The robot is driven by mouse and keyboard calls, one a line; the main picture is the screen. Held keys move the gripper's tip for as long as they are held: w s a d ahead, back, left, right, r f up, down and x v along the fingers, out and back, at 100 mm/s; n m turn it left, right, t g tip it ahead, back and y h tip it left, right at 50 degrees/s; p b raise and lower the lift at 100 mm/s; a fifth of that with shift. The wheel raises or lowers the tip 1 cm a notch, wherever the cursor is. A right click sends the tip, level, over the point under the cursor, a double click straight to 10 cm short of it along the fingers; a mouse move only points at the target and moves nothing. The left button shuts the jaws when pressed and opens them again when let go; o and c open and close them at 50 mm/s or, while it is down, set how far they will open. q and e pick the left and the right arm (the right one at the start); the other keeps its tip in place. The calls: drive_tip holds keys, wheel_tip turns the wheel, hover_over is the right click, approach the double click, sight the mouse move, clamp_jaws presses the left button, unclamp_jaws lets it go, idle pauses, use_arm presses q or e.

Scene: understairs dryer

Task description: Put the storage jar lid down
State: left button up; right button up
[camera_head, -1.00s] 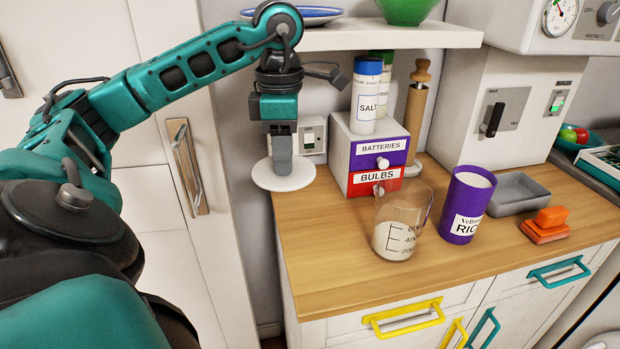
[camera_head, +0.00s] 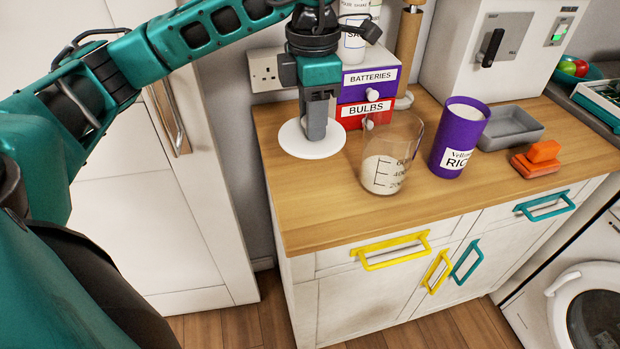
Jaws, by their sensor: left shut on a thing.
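The storage jar lid (camera_head: 330,149) is a flat white disc at the left end of the wooden countertop. My left gripper (camera_head: 313,138) points down and is shut on the lid from above. The lid lies level at or just above the counter; I cannot tell if it touches. The purple jar (camera_head: 459,136), labelled as rice, stands open and upright to the right. My right gripper is not in view.
A glass measuring jug (camera_head: 386,172) with white contents stands just right of the lid. Behind are the small drawers labelled batteries and bulbs (camera_head: 366,98). A grey tray (camera_head: 510,128) and an orange object (camera_head: 537,160) lie further right. The counter's (camera_head: 300,213) front left is clear.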

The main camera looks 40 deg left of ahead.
use_arm(q)
wheel_tip(320, 180, down, 13)
drive_tip(key=shift+f, duration=0.15)
idle(0.4)
drive_tip(key=shift+f, duration=0.15)
drive_tip(key=o, duration=1)
wheel_tip(320, 180, up, 12)
drive_tip(key=shift+r, duration=0.2)
